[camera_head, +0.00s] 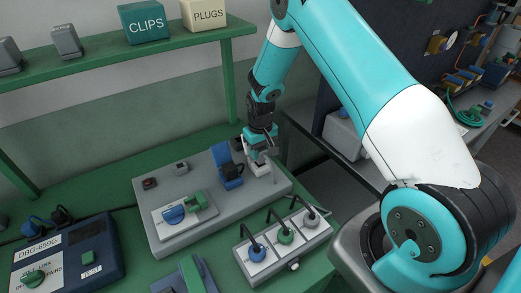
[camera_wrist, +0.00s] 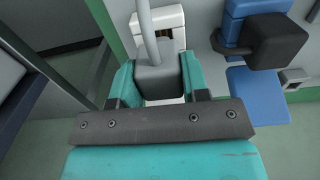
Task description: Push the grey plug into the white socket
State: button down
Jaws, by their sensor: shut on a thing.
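The grey plug (camera_wrist: 157,80), with a light grey cable running from it, is between the two teal fingers of my gripper (camera_wrist: 158,82) in the wrist view. The gripper is shut on it. The white socket (camera_wrist: 172,18) shows just beyond the plug, with a dark and yellowish opening partly covered by the cable. In the head view my gripper (camera_head: 259,152) points down over the right end of the grey base box, beside a blue part. The plug's tip is hidden, so I cannot tell whether it has entered the socket.
The grey box (camera_head: 215,228) also carries a blue dial and green lever. A holder (camera_head: 262,275) with blue, green and grey round pieces and dark cables stands in front.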

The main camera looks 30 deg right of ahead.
jog(key=shift+f+b, duration=0.9)
jog(key=shift+f, duration=0.35)
jog(key=c, duration=0.5)
grip_release()
jog(key=shift+r, duration=0.1)
notch_tip(320, 180, up, 17)
jog(key=b, duration=0.3)
jog(key=shift+r, duration=0.2)
